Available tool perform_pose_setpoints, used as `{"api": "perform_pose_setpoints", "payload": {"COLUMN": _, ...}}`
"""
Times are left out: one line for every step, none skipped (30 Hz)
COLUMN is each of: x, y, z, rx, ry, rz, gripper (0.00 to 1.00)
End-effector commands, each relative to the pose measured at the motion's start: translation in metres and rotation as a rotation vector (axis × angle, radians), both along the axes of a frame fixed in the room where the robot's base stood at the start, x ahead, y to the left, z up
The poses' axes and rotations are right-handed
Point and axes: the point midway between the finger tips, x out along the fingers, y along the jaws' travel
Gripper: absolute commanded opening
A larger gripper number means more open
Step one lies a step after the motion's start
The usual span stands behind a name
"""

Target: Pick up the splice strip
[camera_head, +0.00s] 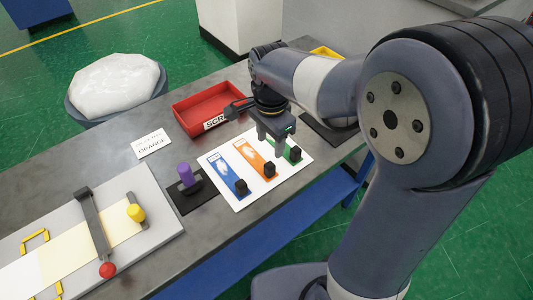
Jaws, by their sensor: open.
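Three coloured strips lie side by side on a white board: a blue strip (227,174), an orange strip (252,159) and a green strip (293,151). Each has a black block at its near end. A white card (151,144) to the left reads "ORANGE" under a smaller line that is hard to read. My gripper (272,145) points down over the board's far right part, between the orange and green strips in the picture. Its fingers are apart with nothing seen between them. It hides part of the green strip. Its height above the board is hard to judge.
A red tray (184,118) marked "SCR" stands behind the board. A purple knob (186,174) on a black pad is left of it. A grey plate with a cream band, a bar with a red knob (107,269) and a yellow knob (136,213) fills the table's left.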

Motion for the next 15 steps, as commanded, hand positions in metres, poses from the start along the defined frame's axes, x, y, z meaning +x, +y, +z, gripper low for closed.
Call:
{"api": "perform_pose_setpoints", "payload": {"x": 0.000, "y": 0.000, "z": -0.007, "rx": -0.001, "ry": 0.004, "rz": -0.002, "gripper": 0.49}}
{"api": "perform_pose_setpoints", "payload": {"x": -0.001, "y": 0.000, "z": -0.011, "rx": -0.001, "ry": 0.005, "rz": -0.003, "gripper": 0.49}}
{"api": "perform_pose_setpoints", "payload": {"x": -0.001, "y": 0.000, "z": -0.018, "rx": -0.001, "ry": 0.005, "rz": -0.003, "gripper": 0.49}}
{"api": "perform_pose_setpoints", "payload": {"x": -0.001, "y": 0.000, "z": -0.023, "rx": -0.002, "ry": 0.006, "rz": -0.003, "gripper": 0.49}}
{"api": "perform_pose_setpoints", "payload": {"x": -0.001, "y": 0.000, "z": -0.028, "rx": -0.001, "ry": 0.005, "rz": -0.002, "gripper": 0.49}}
{"api": "perform_pose_setpoints", "payload": {"x": -0.001, "y": 0.000, "z": -0.034, "rx": -0.001, "ry": 0.005, "rz": -0.002, "gripper": 0.49}}
{"api": "perform_pose_setpoints", "payload": {"x": -0.001, "y": 0.000, "z": -0.038, "rx": -0.001, "ry": 0.004, "rz": -0.002, "gripper": 0.49}}
{"api": "perform_pose_setpoints", "payload": {"x": -0.001, "y": 0.000, "z": -0.042, "rx": -0.002, "ry": 0.005, "rz": -0.002, "gripper": 0.49}}
{"api": "perform_pose_setpoints", "payload": {"x": -0.001, "y": 0.000, "z": -0.046, "rx": -0.001, "ry": 0.003, "rz": -0.002, "gripper": 0.49}}
{"api": "perform_pose_setpoints", "payload": {"x": -0.001, "y": 0.000, "z": -0.048, "rx": 0.000, "ry": 0.002, "rz": -0.002, "gripper": 0.49}}
{"api": "perform_pose_setpoints", "payload": {"x": -0.001, "y": 0.000, "z": -0.050, "rx": 0.000, "ry": 0.002, "rz": -0.002, "gripper": 0.49}}
{"api": "perform_pose_setpoints", "payload": {"x": -0.001, "y": 0.000, "z": -0.052, "rx": 0.000, "ry": 0.002, "rz": -0.001, "gripper": 0.49}}
{"api": "perform_pose_setpoints", "payload": {"x": -0.002, "y": 0.001, "z": -0.054, "rx": 0.000, "ry": 0.002, "rz": -0.001, "gripper": 0.49}}
{"api": "perform_pose_setpoints", "payload": {"x": -0.002, "y": 0.001, "z": -0.056, "rx": 0.000, "ry": 0.002, "rz": -0.001, "gripper": 0.49}}
{"api": "perform_pose_setpoints", "payload": {"x": -0.004, "y": 0.001, "z": -0.061, "rx": -0.001, "ry": 0.004, "rz": -0.001, "gripper": 0.49}}
